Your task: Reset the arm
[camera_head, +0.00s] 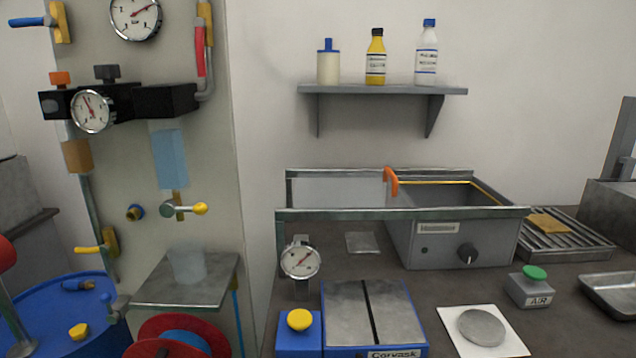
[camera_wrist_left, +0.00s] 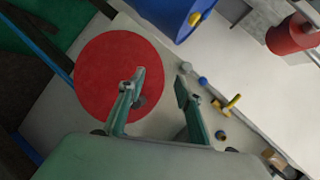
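My left gripper (camera_wrist_left: 160,78) shows in the left wrist view. Its two green fingers stand apart with nothing between them. Behind the fingers, a large red disc (camera_wrist_left: 100,75) fills the left middle of that view; the left finger overlaps it. I cannot tell how far the fingers are from it. Neither gripper shows in the head view. My right gripper is in no view.
In the head view, a bench holds a tank (camera_head: 437,245), a press plate (camera_head: 345,315), a green button box (camera_head: 531,288) and a metal tray (camera_head: 612,292). A panel with gauges (camera_head: 92,110) and valves stands left, near a blue drum (camera_head: 50,310) and red reel (camera_head: 215,335).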

